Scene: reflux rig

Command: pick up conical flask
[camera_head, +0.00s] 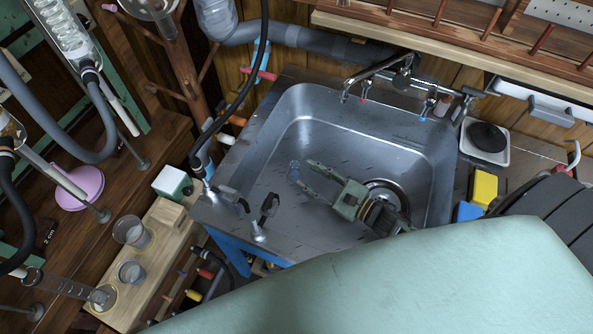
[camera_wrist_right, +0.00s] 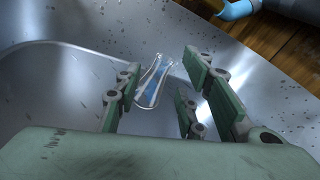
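A small clear conical flask (camera_head: 294,168) with bluish liquid shows over the steel sink in the head view, just off my right gripper's fingertips. My right gripper (camera_head: 306,173) is open and empty, with its fingers toward the flask. In the right wrist view the flask (camera_wrist_right: 153,86) shows in the gap between the two spread fingers (camera_wrist_right: 160,72), near their tips, with no finger visibly touching it. I cannot tell its exact height or distance from the fingers. My left gripper is not in view.
The sink (camera_head: 360,125) has a raised rim and a tap (camera_head: 380,72) at its back. Small taps (camera_head: 268,207) stand on its near-left edge. A wooden rack (camera_head: 165,225) with beakers is at left. Yellow (camera_head: 484,187) and blue blocks are at right.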

